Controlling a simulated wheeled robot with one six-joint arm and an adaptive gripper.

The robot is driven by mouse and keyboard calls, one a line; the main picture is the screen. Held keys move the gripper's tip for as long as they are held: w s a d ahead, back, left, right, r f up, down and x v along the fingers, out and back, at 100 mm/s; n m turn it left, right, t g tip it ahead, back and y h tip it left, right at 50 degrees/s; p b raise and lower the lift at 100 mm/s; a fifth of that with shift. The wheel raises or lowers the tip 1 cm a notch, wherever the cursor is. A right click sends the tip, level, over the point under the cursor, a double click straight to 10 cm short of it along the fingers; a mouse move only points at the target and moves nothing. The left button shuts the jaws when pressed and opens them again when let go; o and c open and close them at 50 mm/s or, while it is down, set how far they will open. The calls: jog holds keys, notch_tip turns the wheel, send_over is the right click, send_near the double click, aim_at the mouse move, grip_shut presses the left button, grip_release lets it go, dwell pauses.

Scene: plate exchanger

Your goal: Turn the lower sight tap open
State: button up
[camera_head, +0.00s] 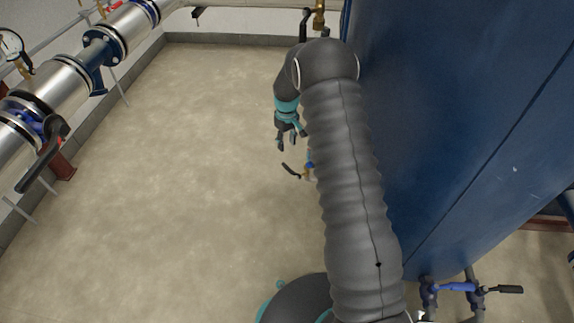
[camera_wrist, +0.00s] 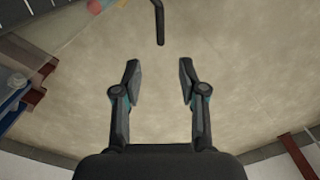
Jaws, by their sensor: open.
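A small tap with a black lever (camera_head: 290,169) and a brass body (camera_head: 306,175) sticks out low beside the blue tank, partly hidden behind my arm. Its lever points up and left in the head view. My gripper (camera_head: 290,141) hangs just above the lever in that picture, apart from it. In the wrist view my gripper (camera_wrist: 160,82) has its two fingers spread with nothing between them. A dark bent bar (camera_wrist: 158,22) lies ahead of the fingertips there; it looks like the tap's lever, but I cannot tell for sure.
The large blue tank (camera_head: 460,110) fills the right side. Another brass valve (camera_head: 318,15) with a dark lever is at the top. A flanged steel pipe (camera_head: 60,85) with a black handle runs along the left. Bare floor (camera_head: 180,170) lies between.

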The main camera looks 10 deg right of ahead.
aim_at(287, 166)
notch_tip(287, 166, down, 12)
jog(key=shift+f+b, duration=0.15)
jog(key=shift+b, duration=0.4)
grip_shut()
